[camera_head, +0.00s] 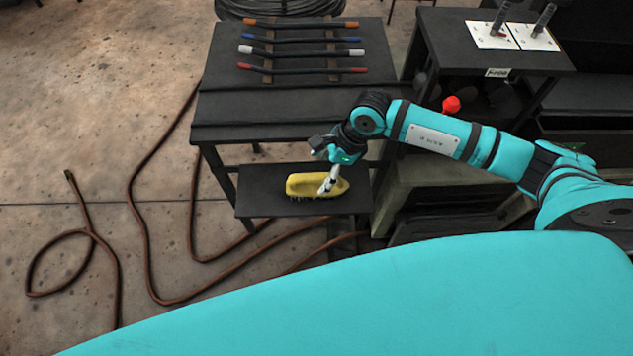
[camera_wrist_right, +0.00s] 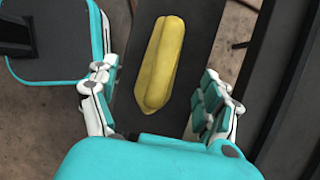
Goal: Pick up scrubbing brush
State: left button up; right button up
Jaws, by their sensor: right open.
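The scrubbing brush (camera_head: 303,184) has a yellow body and dark bristles below. It lies on the low dark shelf (camera_head: 262,206) at the front of the table. My right gripper (camera_head: 328,186) is over the right part of the brush, pointing down. In the right wrist view the yellow brush (camera_wrist_right: 164,62) lies lengthwise between the two open fingers (camera_wrist_right: 155,105), with gaps on both sides. The fingers do not touch it there. My left gripper is not in either view.
Above the shelf stands a dark table (camera_head: 290,100) with several coloured-tip rods (camera_head: 300,54). To the right is a dark stand (camera_head: 450,40) with switch plates (camera_head: 512,37). A brown hose (camera_head: 150,270) loops over the floor at left.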

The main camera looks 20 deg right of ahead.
aim_at(308, 185)
jog(key=x, duration=0.8)
jog(key=shift+w+a+f+p, duration=0.25)
jog(key=shift+w+f+p, duration=0.05)
jog(key=shift+w+p, duration=0.05)
jog(key=shift+c, duration=0.3)
jog(key=c, duration=1.3)
notch_tip(308, 185, up, 10)
jog(key=shift+r, duration=0.1)
